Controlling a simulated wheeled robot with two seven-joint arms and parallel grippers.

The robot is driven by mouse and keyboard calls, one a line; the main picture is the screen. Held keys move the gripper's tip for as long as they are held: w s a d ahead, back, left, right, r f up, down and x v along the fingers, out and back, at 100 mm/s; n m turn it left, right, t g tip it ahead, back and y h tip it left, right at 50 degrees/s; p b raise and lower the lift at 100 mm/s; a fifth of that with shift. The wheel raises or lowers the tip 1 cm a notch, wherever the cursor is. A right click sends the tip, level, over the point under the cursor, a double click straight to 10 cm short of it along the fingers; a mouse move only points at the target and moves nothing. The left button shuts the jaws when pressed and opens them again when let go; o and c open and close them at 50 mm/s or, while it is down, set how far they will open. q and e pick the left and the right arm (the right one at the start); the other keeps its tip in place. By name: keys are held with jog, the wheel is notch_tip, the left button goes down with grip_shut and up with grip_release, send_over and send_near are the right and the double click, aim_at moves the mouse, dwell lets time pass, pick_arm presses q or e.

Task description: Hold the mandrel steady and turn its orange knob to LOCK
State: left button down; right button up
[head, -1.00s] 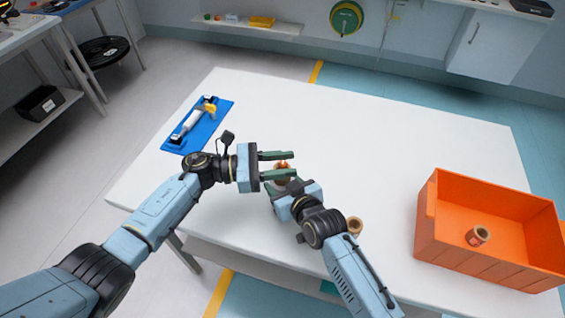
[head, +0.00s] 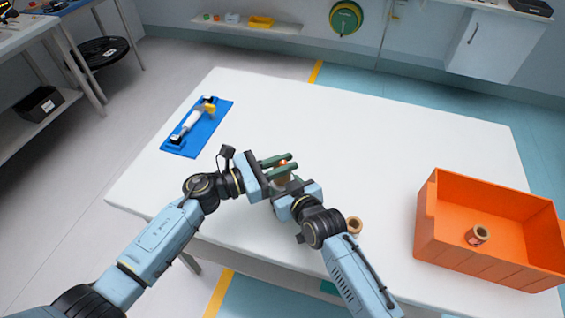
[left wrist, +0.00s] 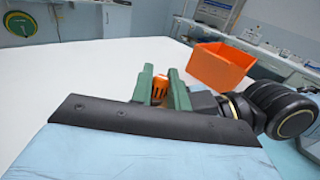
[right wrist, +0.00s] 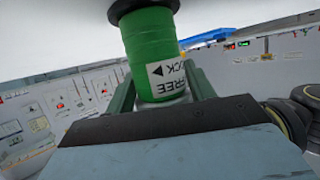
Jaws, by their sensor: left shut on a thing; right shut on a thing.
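The mandrel's orange knob (head: 284,163) shows between the green fingers of my left gripper (head: 287,167), which are shut on it. The left wrist view also shows the knob (left wrist: 160,87) between those fingers. My right gripper (right wrist: 160,92) is shut on the mandrel's green body (right wrist: 152,45), just below the left gripper in the head view. A white label (right wrist: 167,74) on the body shows FREE, part of LOCK and a black arrowhead, upside down. A black flange (right wrist: 142,8) is at the top of that view. The knob's setting cannot be read.
An orange crate (head: 430,225) at the right holds a small tan core (head: 477,236). Another tan core (head: 354,225) is beside my right forearm. A blue mat (head: 218,124) with a white and yellow tool (head: 192,119) lies at the left. The white table (head: 400,130) is clear behind the grippers.

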pick_arm(q)
jog(key=shift+n+t+y, duration=0.4)
jog(key=shift+n+t, duration=0.1)
jog(key=shift+t, duration=0.2)
jog(key=c, duration=1.4)
grip_release()
jog(key=v, duration=1.2)
